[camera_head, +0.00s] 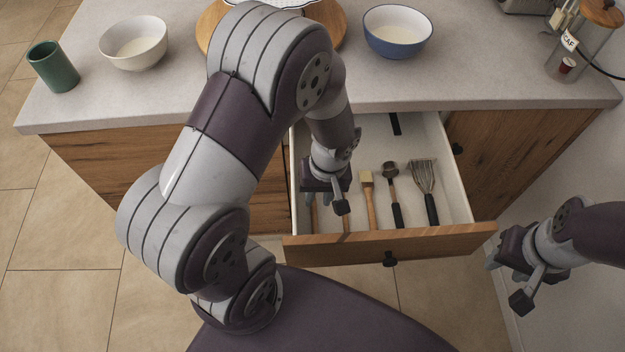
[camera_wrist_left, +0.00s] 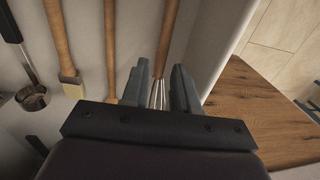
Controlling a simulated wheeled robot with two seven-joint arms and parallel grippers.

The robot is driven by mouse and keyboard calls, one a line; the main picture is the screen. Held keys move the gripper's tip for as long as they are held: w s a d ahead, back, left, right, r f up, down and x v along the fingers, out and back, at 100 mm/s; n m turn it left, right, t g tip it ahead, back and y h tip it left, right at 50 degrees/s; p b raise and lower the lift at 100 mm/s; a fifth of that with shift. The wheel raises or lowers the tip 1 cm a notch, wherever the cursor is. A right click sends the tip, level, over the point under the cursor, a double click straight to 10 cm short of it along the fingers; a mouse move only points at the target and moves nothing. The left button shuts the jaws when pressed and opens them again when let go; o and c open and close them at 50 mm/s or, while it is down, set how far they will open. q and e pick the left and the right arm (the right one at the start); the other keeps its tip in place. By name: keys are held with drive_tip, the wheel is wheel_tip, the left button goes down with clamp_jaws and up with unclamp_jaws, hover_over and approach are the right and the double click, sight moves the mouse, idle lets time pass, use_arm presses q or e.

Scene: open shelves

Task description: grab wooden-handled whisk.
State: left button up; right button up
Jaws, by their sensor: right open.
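The wooden-handled whisk (camera_wrist_left: 176,45) shows in the left wrist view, its wooden handle running away from the camera and its metal wires partly hidden by my gripper. In the head view only part of a wooden handle (camera_head: 313,216) shows at the drawer's left side. My left gripper (camera_head: 325,197) is down in the open drawer over that left side. In the left wrist view the left gripper's fingers (camera_wrist_left: 161,70) are apart, with the whisk between them in the picture; I cannot tell if they touch it. My right gripper (camera_head: 507,277) is open and empty, right of the drawer.
The open drawer (camera_head: 455,190) also holds a brush (camera_head: 368,200), a black-handled ladle (camera_head: 393,190), a black-handled whisk (camera_head: 427,192) and another wooden handle. Its side wall is close beside the left gripper. Bowls, a green cup (camera_head: 53,67) and jars stand on the counter (camera_head: 480,75).

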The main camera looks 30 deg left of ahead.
sight(314, 207)
use_arm(q)
drive_tip(key=f, duration=0.4)
drive_tip(key=shift+s+a+f+b, duration=0.25)
drive_tip(key=shift+a+f+b, duration=0.05)
drive_tip(key=shift+r, duration=0.1)
clamp_jaws()
